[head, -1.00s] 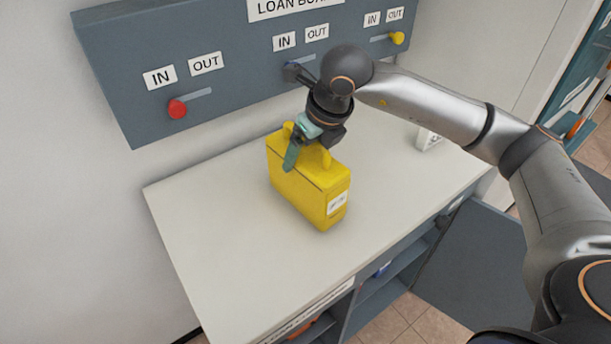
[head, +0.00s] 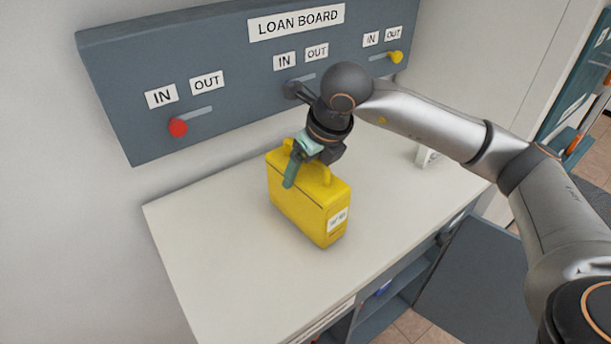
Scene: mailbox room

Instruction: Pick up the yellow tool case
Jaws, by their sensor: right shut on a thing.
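The yellow tool case (head: 305,208) stands upright at the white counter, with a small white label on its right end. I cannot tell whether its bottom touches the counter or is slightly above it. My right gripper (head: 300,169) comes down from above and is shut on the handle at the top of the case. One teal finger shows on the near side of the handle; the gripper hides part of the handle. My left gripper is not in view.
The white counter top (head: 220,255) is clear left of the case. A grey loan board (head: 235,75) with red (head: 178,127) and yellow (head: 396,57) knobs hangs behind. A small white object (head: 427,157) stands back right. A grey cabinet door (head: 475,270) hangs open below.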

